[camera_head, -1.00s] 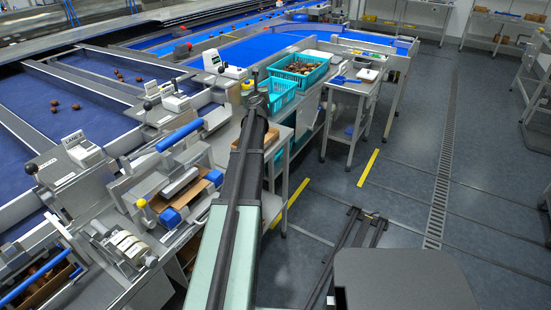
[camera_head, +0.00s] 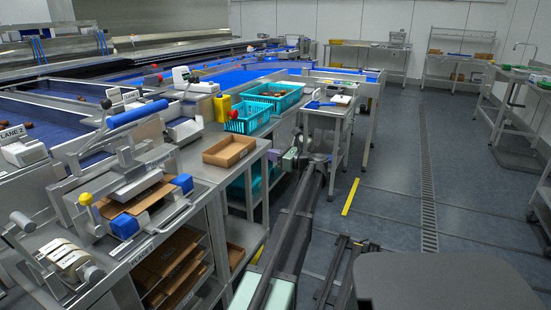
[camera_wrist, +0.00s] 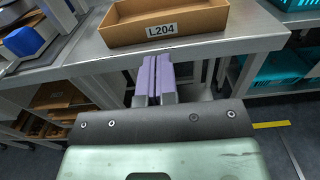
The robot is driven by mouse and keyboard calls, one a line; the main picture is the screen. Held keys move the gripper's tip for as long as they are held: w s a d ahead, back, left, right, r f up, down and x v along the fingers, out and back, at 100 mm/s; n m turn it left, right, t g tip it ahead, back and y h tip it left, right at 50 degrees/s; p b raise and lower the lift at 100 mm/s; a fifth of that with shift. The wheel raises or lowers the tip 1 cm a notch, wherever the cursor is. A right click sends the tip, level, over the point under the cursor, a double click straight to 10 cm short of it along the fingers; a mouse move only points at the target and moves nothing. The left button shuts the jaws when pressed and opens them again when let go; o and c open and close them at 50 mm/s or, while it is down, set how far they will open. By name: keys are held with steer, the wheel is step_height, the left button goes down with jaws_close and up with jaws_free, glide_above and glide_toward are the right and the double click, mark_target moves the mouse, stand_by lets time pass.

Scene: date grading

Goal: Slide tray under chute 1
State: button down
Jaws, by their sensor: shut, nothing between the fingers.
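A brown open tray (camera_head: 242,157) stands on the steel bench in the head view. In the wrist view the tray (camera_wrist: 205,21) bears a white label reading L204, and the part of its inside that shows is empty. My gripper (camera_head: 289,160) is right of the tray, past the bench edge, in the head view. In the wrist view my gripper (camera_wrist: 155,62) has its purple fingers closed together, empty, in front of the bench edge and apart from the tray. I cannot make out which chute is chute 1; a sign (camera_head: 12,133) at the left reads LANE 2.
A sealing-type machine with blue blocks (camera_head: 127,204) stands left of the tray. Behind the tray are turquoise baskets (camera_head: 248,118) and a yellow container (camera_head: 222,107). Flat brown trays (camera_head: 170,265) fill the shelf below. The floor at right (camera_head: 395,190) is mostly clear.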

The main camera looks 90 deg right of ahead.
mark_target(244, 149)
steer(key=x, duration=0.9)
steer(key=shift+w+d, duration=0.1)
steer(key=shift+w, duration=0.3)
steer(key=shift+x, duration=1.65)
